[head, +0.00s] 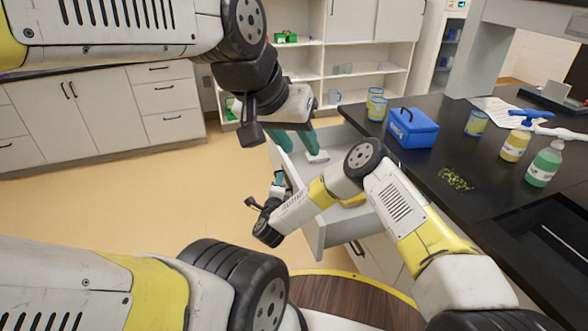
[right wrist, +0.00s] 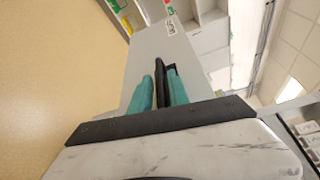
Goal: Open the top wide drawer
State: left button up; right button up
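The wide drawer (head: 318,232) stands pulled out from the dark-topped counter, its light grey front facing left in the head view. My right gripper (head: 279,180) is at the outer side of that front. In the right wrist view its teal fingers (right wrist: 160,92) lie on both sides of the black drawer handle (right wrist: 161,72) and appear closed on it. My left gripper (head: 296,142) hangs above the far end of the drawer, its teal fingers spread apart, with nothing seen between them. My right forearm hides much of the drawer's inside.
On the black countertop (head: 440,205) are a blue box (head: 412,128), several beakers, a yellow bottle (head: 515,143) and a green bottle (head: 544,165). A white object (head: 318,157) shows by the drawer's far part. The tan floor (head: 150,200) left of the drawer is clear.

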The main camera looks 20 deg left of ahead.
jog(key=shift+o, duration=0.4)
jog(key=v, duration=0.7)
jog(key=shift+s, duration=0.4)
jog(key=shift+d, duration=0.1)
